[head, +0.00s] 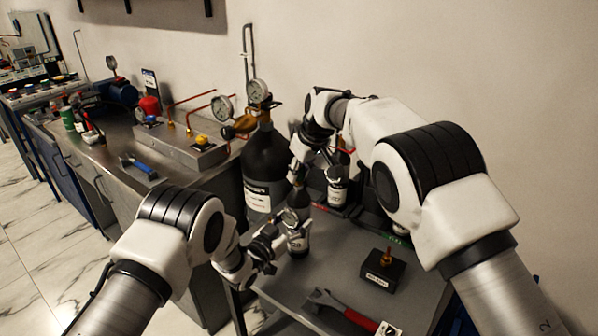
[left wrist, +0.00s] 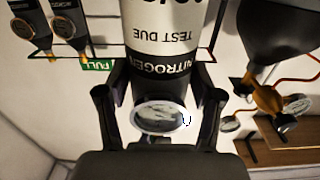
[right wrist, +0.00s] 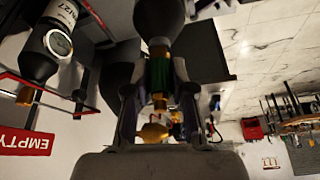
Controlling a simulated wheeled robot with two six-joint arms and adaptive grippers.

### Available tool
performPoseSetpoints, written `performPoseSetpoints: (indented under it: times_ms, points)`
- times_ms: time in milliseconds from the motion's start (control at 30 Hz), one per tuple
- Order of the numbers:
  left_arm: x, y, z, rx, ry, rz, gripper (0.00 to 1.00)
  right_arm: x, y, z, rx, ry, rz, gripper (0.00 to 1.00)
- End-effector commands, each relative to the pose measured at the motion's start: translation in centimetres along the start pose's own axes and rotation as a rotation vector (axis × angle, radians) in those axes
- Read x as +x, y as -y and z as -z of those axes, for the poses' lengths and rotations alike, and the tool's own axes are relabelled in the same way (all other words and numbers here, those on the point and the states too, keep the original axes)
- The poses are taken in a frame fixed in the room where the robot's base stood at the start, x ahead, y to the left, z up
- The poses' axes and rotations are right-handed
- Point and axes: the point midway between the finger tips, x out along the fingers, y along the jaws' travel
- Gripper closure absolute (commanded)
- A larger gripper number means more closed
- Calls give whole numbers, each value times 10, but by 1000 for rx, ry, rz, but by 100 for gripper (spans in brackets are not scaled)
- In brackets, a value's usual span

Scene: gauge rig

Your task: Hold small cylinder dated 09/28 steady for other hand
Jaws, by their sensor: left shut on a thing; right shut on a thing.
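A small dark cylinder (head: 299,243) with a white label stands upright at the front left of the grey table (head: 330,272). My left gripper (head: 279,240) is shut around its body. In the left wrist view the cylinder's label (left wrist: 168,35) appears upside down, reading NITROGEN and TEST DUE; the date is cut off. A round dial face (left wrist: 160,117) lies between the left fingers. My right gripper (head: 299,172) is above the cylinder, at its top. In the right wrist view its fingers are shut around the brass valve (right wrist: 158,50) with a green part; the contact is partly hidden.
A large black cylinder (head: 266,155) stands just left and behind. Another small labelled cylinder (head: 338,190) stands in the rack behind. A black block with a brass fitting (head: 381,268) and a red-handled wrench (head: 346,314) lie on the table. A red EMPTY sign (right wrist: 27,142) marks the rack.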

Motion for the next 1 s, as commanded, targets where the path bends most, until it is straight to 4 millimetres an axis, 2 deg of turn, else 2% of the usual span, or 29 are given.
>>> performPoseSetpoints:
  times_ms: [433,1000]
  points:
    - [0,1,0,0,0,2,81,-6,0,3,0,-1,-1,100]
    - [0,0,-1,-1,2,0,81,-37,0,16,0,-1,-1,100]
